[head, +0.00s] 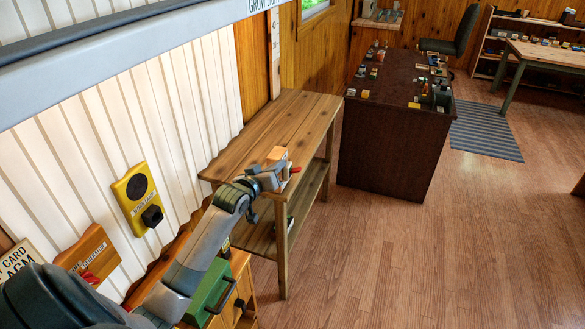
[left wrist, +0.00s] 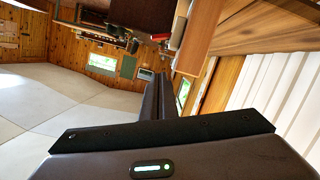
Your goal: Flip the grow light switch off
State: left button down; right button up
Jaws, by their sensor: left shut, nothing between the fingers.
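A white sign (head: 264,5) at the top edge of the head view is cut off and seems to read "GROW LIGHT". I cannot make out the grow light switch itself in either view. My left gripper (head: 283,178) is at the end of the arm reaching from the lower left, in front of the wooden workbench (head: 285,112). In the left wrist view its dark fingers (left wrist: 161,96) are together with nothing between them. A small orange block and a red piece show right by the gripper; I cannot tell whether they touch it. My right gripper is not in view.
A yellow wall box (head: 139,196) with a black disc and knob is on the white corrugated wall (head: 150,110). A wooden panel (head: 88,255) is lower left. A green box (head: 208,292) is under the arm. A dark table (head: 386,141) stands beyond; the floor at right is clear.

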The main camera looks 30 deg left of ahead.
aim_at(293, 169)
pick_arm(q)
jog(key=w+f, duration=0.1)
jog(key=w, duration=0.1)
jog(key=w+f+p, duration=0.1)
jog(key=w, duration=0.1)
jog(key=w+f+p, duration=0.1)
jog(key=w+f, duration=0.1)
jog(key=w, duration=0.1)
jog(key=shift+d, duration=0.1)
jog(key=shift+d+f+p, duration=0.25)
jog(key=shift+f+p, duration=0.15)
jog(key=shift+f, duration=0.2)
